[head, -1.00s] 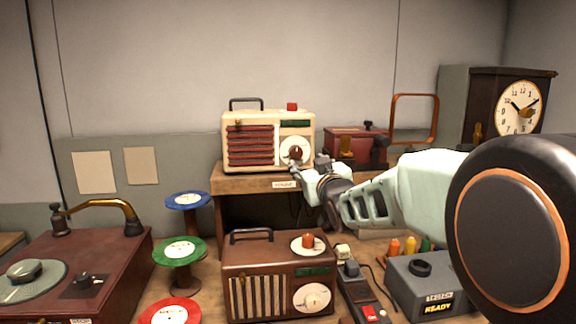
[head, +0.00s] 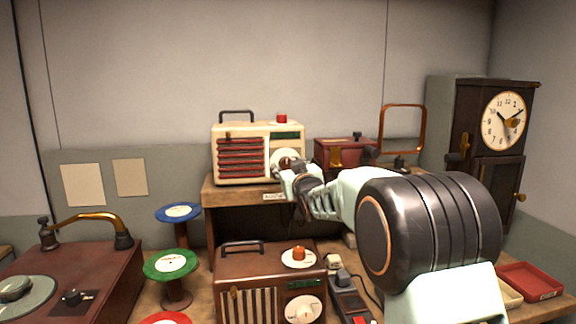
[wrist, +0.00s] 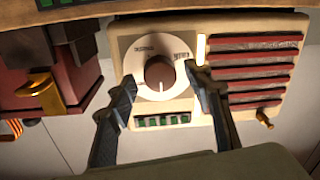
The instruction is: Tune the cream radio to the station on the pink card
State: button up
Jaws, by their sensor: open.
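The cream radio (head: 225,181) stands on a wooden shelf, with a red slatted grille on its left and a pale round dial on its right. My gripper (head: 290,172) is in front of the dial and hides part of it. In the wrist view the picture is upside down; the dial (wrist: 138,62) with its brown knob (wrist: 159,74) lies between the fingers of my gripper (wrist: 158,77). The fingers are open, one on each side of the knob, with gaps to it. The dial lettering is too small to read surely. No pink card shows clearly.
A red box (head: 335,153) stands just right of the radio. A brown radio (head: 228,268) sits below the shelf. Coloured record stands (head: 178,212) and a turntable cabinet (head: 95,260) are at left, a clock (head: 470,110) at right. Two beige cards (head: 82,184) hang on the wall.

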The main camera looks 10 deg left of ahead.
jog(key=shift+c, duration=0.5)
jog(key=c, duration=1)
jog(key=shift+c, duration=0.2)
jog(key=shift+b, duration=0.35)
jog(key=shift+f+m+b, duration=0.2)
jog(key=shift+m+b, duration=0.7)
jog(key=shift+m, duration=0.2)
jog(key=m+b, duration=0.2)
jog(key=shift+d+m, duration=0.1)
jog(key=shift+m, duration=0.3)
jog(key=m+b, duration=0.3)
jog(key=m, duration=0.1)
jog(key=shift+b, duration=0.4)
jog(key=shift+m+t+b, duration=0.3)
jog(key=shift+m+b, duration=0.6)
jog(key=shift+m, duration=0.6)
jog(key=shift+r, duration=0.1)
